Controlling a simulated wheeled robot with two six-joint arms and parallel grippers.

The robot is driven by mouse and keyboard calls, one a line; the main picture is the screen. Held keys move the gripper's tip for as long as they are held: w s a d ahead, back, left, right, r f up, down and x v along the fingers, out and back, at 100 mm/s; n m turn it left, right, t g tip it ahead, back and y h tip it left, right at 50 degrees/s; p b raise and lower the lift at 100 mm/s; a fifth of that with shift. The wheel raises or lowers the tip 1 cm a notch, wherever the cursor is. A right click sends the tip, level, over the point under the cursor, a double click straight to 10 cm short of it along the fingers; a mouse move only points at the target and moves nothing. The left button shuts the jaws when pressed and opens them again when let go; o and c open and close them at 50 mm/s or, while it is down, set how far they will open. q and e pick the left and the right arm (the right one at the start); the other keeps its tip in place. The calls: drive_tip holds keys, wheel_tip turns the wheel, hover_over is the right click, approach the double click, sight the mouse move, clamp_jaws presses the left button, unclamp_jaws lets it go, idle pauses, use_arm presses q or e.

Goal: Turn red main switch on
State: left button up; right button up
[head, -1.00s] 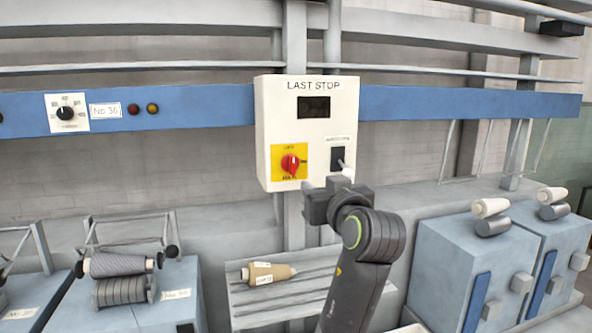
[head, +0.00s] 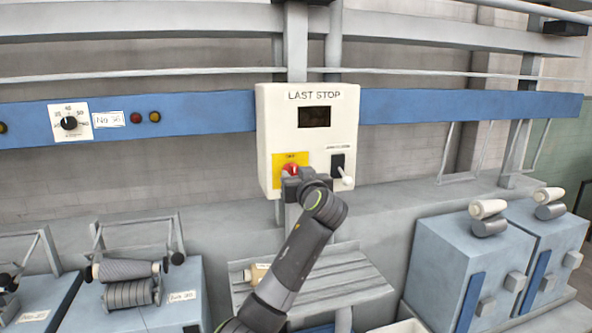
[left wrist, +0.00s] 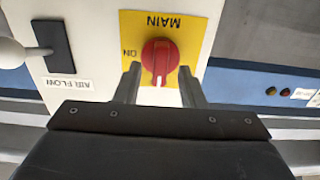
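The red main switch (left wrist: 160,62) is a round knob with a raised bar on a yellow plate (left wrist: 193,32) marked MAIN. In the left wrist view, which is upside down, the bar stands upright and the ON mark is to its left. In the head view the red knob (head: 290,168) is partly hidden behind my left gripper (head: 292,182). My left gripper (left wrist: 159,72) is open, one finger on each side of the knob; I cannot tell whether they touch it. My right gripper is out of view.
The white LAST STOP box (head: 270,110) carries the switch, a dark display (head: 314,117) and an AIR FLOW switch with a white lever (head: 344,177). A sloped rack (head: 330,270) is below. Blue machines with bobbins stand on both sides.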

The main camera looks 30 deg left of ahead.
use_arm(q)
drive_tip(key=shift+w+a, duration=0.25)
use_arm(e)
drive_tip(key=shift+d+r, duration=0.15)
use_arm(q)
drive_tip(key=shift+c, duration=0.5)
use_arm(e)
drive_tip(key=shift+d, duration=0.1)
use_arm(q)
clamp_jaws()
